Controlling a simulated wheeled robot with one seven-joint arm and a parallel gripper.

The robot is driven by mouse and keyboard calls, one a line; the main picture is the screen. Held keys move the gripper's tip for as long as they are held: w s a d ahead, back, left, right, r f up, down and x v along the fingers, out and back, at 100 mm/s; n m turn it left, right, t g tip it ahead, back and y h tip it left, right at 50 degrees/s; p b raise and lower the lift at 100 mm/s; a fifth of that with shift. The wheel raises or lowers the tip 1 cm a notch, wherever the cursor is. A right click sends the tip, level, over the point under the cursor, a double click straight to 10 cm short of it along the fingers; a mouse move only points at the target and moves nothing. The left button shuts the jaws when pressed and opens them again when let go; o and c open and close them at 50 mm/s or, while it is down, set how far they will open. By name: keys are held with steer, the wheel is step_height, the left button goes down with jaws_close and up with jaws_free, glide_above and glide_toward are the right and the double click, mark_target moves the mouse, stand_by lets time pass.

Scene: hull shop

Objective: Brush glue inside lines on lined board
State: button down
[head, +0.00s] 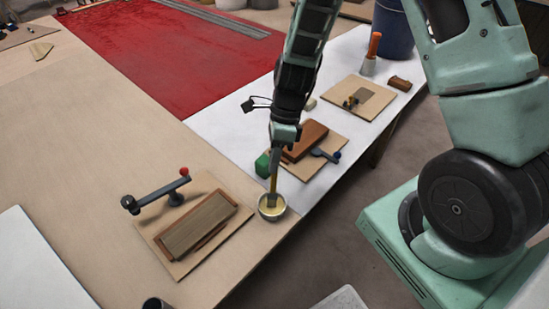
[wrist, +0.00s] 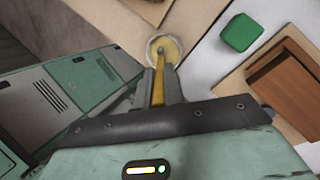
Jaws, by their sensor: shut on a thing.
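My gripper (head: 273,182) points down and is shut on a thin yellow-handled brush (head: 273,188). In the wrist view the gripper (wrist: 159,88) holds the brush (wrist: 158,92), which reaches into a small round cup (wrist: 149,48) of pale yellow glue. The cup (head: 281,214) stands near the table's front edge; the bristles are hidden in it. Left of the cup, a light board (head: 225,240) carries a grey-brown panel (head: 198,224) with a darker reddish-brown border. I cannot tell whether these are the task's lines.
A grey clamp arm (head: 158,191) with a red knob stands at that board's back edge. Behind the cup are a green block (head: 262,165) and a board with a brown block (head: 305,141). Another board (head: 347,108) lies farther back. Bare tabletop (head: 80,140) lies to the left.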

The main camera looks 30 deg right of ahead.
step_height(320, 180, up, 7)
steer(key=p, duration=0.7)
stand_by(0.4)
stand_by(0.7)
